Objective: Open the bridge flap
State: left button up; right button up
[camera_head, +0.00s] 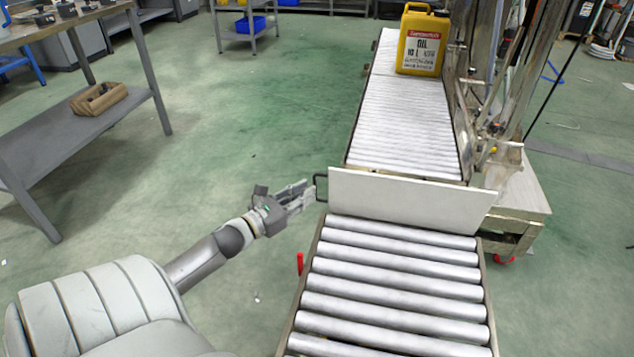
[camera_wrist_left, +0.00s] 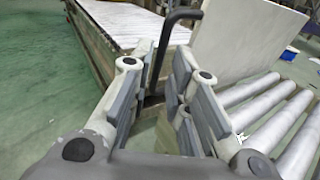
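The bridge flap (camera_head: 405,203) is a flat cream panel standing steeply raised across the gap between two roller conveyor sections. It also shows in the left wrist view (camera_wrist_left: 245,42). A black bar handle (camera_head: 320,187) sticks out from its left end. In the left wrist view, the handle (camera_wrist_left: 168,45) rises ahead of and between the fingers. My left gripper (camera_head: 302,194) is just left of the handle, with its fingers apart (camera_wrist_left: 160,72). I cannot tell whether either finger touches the handle. My right gripper is not in view.
The near roller conveyor (camera_head: 395,285) lies in front of the flap, and the far one (camera_head: 405,120) lies behind. A yellow oil can (camera_head: 423,40) stands on the far one. A metal frame (camera_head: 490,140) stands at right. Green floor left of the conveyors is clear, up to a grey table (camera_head: 60,130).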

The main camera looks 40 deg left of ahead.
pick_arm(q)
jog(key=shift+w+d+b, duration=0.2)
jog(key=shift+w+b, duration=0.4)
jog(key=shift+w, duration=1.6)
grip_shut()
